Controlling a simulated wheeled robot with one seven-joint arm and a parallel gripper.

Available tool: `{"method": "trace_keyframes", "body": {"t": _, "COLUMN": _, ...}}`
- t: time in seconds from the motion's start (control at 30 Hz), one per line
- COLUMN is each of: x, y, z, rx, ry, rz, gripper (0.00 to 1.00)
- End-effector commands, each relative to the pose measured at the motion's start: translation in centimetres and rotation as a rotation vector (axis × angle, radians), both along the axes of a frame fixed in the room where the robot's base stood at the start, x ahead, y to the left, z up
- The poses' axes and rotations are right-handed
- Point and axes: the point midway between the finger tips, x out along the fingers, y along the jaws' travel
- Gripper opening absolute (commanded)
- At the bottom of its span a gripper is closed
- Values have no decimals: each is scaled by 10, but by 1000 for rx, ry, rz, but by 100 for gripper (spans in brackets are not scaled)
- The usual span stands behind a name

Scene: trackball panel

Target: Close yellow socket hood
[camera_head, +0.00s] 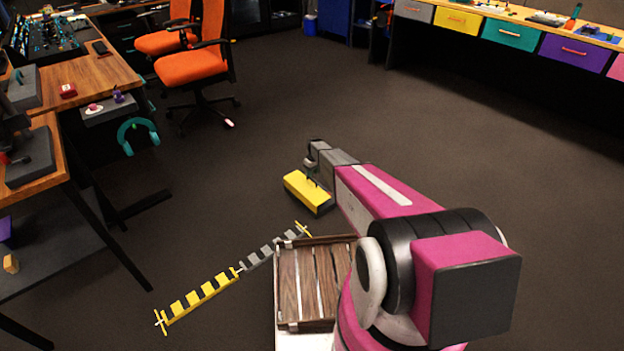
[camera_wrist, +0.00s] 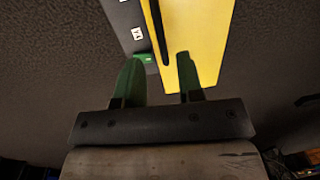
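A yellow hood (camera_head: 308,188) with a dark side shows just left of my arm's end in the head view. In the wrist view, the yellow panel (camera_wrist: 205,40) lies beside a dark grey part (camera_wrist: 122,18) with small white labels. A dark slot runs down the yellow panel's left side. My gripper (camera_wrist: 161,58) has its two green fingers apart, with nothing clearly held between them. The right fingertip overlaps the yellow panel in the picture; the left one is near the grey part's end. I cannot tell whether they touch. The head view does not clearly show my fingers.
A strip with yellow (camera_head: 200,298) and grey blocks lies at lower left. A slatted wooden box (camera_head: 312,290) is beside my arm. Desks (camera_head: 95,75) and orange chairs (camera_head: 190,68) stand at upper left, a drawer bench (camera_head: 510,33) at upper right. The floor between is clear.

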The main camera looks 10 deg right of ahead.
Motion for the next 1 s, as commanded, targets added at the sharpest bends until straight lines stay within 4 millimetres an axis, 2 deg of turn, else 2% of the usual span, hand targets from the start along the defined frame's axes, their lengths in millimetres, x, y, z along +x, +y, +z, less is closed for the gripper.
{"method": "trace_keyframes", "body": {"t": 0.1, "x": -1, "y": -2, "z": 25, "rx": 0, "ry": 0, "rz": 0, "gripper": 34}}
{"method": "trace_keyframes", "body": {"t": 0.23, "x": 1, "y": -3, "z": 40, "rx": -1, "ry": -1, "rz": 0, "gripper": 34}}
{"method": "trace_keyframes", "body": {"t": 0.77, "x": 1, "y": -4, "z": 47, "rx": -1, "ry": 1, "rz": -1, "gripper": 34}}
{"method": "trace_keyframes", "body": {"t": 0.87, "x": -13, "y": -5, "z": 58, "rx": -3, "ry": 1, "rz": -13, "gripper": 34}}
{"method": "trace_keyframes", "body": {"t": 0.97, "x": -46, "y": -9, "z": 86, "rx": -8, "ry": -1, "rz": -49, "gripper": 34}}
{"method": "trace_keyframes", "body": {"t": 1.0, "x": -64, "y": -12, "z": 101, "rx": -11, "ry": -2, "rz": -71, "gripper": 34}}
